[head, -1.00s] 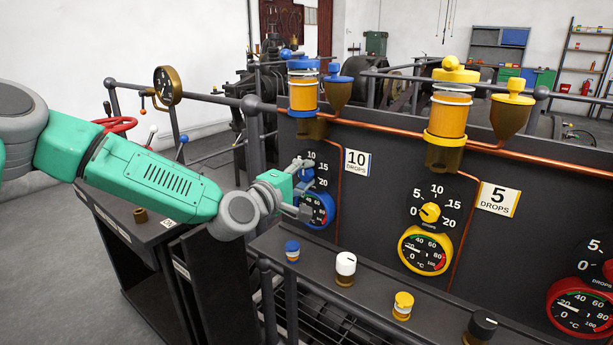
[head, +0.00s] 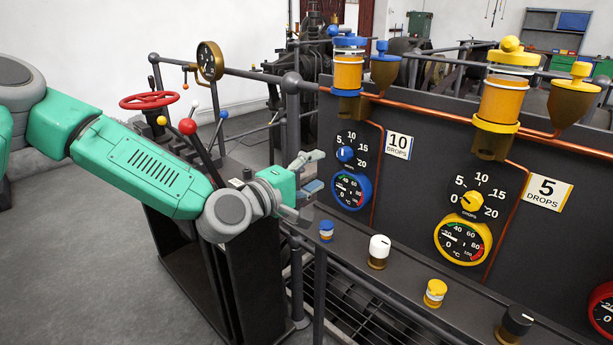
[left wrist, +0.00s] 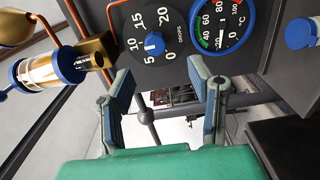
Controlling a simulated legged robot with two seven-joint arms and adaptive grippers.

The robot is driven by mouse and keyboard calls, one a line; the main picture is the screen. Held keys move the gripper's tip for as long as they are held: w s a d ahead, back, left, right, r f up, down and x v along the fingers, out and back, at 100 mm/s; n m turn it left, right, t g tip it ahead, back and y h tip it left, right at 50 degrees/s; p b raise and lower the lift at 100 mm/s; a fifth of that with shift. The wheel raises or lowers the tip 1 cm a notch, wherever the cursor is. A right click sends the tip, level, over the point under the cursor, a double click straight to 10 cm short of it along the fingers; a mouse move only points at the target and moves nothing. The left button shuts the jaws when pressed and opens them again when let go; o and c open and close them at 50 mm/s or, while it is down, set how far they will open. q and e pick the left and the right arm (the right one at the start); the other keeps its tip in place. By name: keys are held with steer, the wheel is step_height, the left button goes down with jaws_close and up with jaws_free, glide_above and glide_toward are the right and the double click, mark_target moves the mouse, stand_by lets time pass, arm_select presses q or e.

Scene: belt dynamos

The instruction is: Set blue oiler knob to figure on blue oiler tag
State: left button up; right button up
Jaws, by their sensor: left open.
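The blue oiler knob (head: 346,153) sits on a black dial marked in drops, above a blue-rimmed gauge (head: 350,190). The blue oiler tag (head: 398,145) reads 10 DROPS. My left gripper (head: 314,172) is open and empty, left of the dial and apart from the panel. In the left wrist view the knob (left wrist: 154,44) shows beyond and above the gap between the open fingers (left wrist: 160,75). My right gripper is out of view.
A yellow oiler dial with knob (head: 472,201) and a 5 DROPS tag (head: 549,191) are to the right. Capped jars, including a white-capped one (head: 379,251), stand on the ledge below. Levers and a red handwheel (head: 149,100) are behind my left arm.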

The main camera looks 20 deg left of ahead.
arm_select(q)
steer(key=v, duration=0.2)
steer(key=shift+s+a, duration=0.1)
steer(key=shift+s, duration=0.25)
steer(key=shift+f, duration=0.1)
steer(key=s+d+f+m+g, duration=0.25)
steer(key=s+f, duration=0.25)
steer(key=f, duration=0.3)
steer(key=s+d+f+m+g, duration=0.2)
steer(key=s+f+g, duration=0.25)
steer(key=f, duration=0.35)
steer(key=s+d+f+m+g, duration=0.2)
steer(key=s+f+m, duration=0.1)
steer(key=s+f, duration=0.3)
steer(key=s+a+f+m+g+y, duration=0.3)
steer(key=s+a+f, duration=0.2)
steer(key=s, duration=0.5)
steer(key=s+a+f+m+g+y, duration=0.3)
steer(key=s+a+f+m+g, duration=0.1)
steer(key=s+f, duration=0.4)
steer(key=shift+s+a, duration=0.9)
steer(key=shift+s, duration=0.25)
steer(key=shift+w, duration=0.1)
